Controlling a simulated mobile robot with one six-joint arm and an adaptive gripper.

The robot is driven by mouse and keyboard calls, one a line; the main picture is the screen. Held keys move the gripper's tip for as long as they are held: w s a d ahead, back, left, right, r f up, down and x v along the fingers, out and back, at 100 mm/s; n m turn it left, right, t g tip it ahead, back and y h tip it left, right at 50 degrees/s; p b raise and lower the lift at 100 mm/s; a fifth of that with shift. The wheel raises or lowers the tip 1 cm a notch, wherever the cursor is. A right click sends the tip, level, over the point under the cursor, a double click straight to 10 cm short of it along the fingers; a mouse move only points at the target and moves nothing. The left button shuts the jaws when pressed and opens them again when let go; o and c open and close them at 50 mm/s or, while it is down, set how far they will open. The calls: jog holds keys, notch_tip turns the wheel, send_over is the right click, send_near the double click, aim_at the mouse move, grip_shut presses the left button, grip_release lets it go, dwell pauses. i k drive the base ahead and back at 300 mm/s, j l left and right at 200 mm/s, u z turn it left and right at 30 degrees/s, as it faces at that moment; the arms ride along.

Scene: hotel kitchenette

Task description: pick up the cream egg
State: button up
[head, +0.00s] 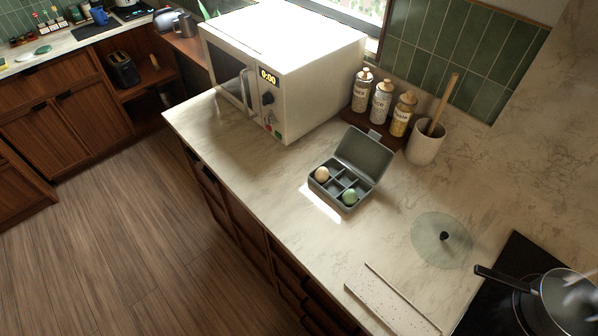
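The cream egg (322,174) sits in the left front compartment of an open grey compartment box (337,205) on the marble counter. A green egg (350,197) sits in a compartment nearer the right front of the same box. The box's lid (364,153) is hinged up at the back. The other compartments that I can see look empty.
A white microwave (290,60) stands left behind the box. Spice jars (381,102) and a utensil crock (424,144) stand behind it. A glass lid (431,243), a speckled board (390,298) and a pan (555,300) on a black hob lie to the right.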

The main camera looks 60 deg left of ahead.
aim_at(321, 174)
jog(key=u, duration=1.95)
jog(key=k+z, duration=0.1)
jog(key=z, duration=0.3)
jog(key=k+l+z, duration=0.1)
jog(key=z, duration=0.75)
jog(key=k+l+z, duration=0.1)
jog(key=z, duration=0.3)
jog(key=l+u, duration=0.1)
jog(key=u, duration=1.6)
jog(key=i+j, duration=0.6)
jog(key=i+j+z, duration=0.2)
jog(key=z, duration=0.2)
jog(key=i+j+z, duration=0.2)
jog(key=z, duration=0.2)
jog(key=i+j+z, duration=0.1)
jog(key=j+z, duration=0.3)
